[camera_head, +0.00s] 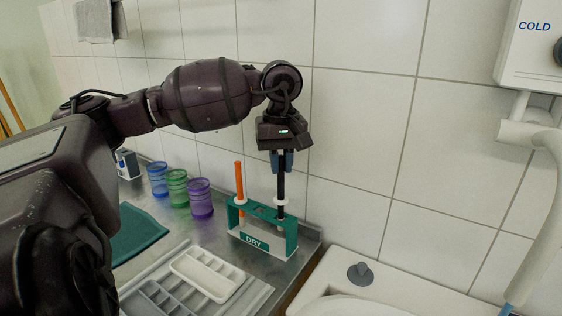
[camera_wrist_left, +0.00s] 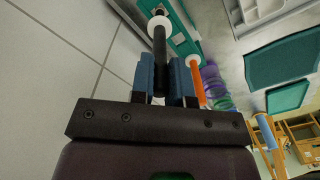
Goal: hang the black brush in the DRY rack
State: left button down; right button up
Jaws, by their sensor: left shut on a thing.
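The black brush (camera_head: 281,186) hangs upright below my left gripper (camera_head: 281,165). The gripper is shut on its upper handle. A white collar on the brush (camera_wrist_left: 159,24) shows in the left wrist view, beyond the blue fingers. The green DRY rack (camera_head: 291,233) stands on the steel counter near its right end. The black brush's lower part is at the rack's right slot, its collar at about the top bar; whether the collar rests on the bar I cannot tell. An orange brush (camera_head: 239,181) stands in the rack's left slot. My right gripper is not in view.
Blue (camera_head: 158,180), green (camera_head: 178,188) and purple (camera_head: 201,198) cups stand left of the rack. A white divided tray (camera_head: 207,274) lies in front of it. A green mat (camera_head: 138,232) lies further left. The tiled wall is close behind; a sink (camera_head: 352,305) is at right.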

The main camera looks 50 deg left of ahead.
pick_arm(q)
jog(key=shift+f, duration=2.05)
jog(key=c, duration=1)
grip_release()
jog(key=shift+o, duration=0.3)
jog(key=o, duration=0.5)
jog(key=shift+c, duration=0.2)
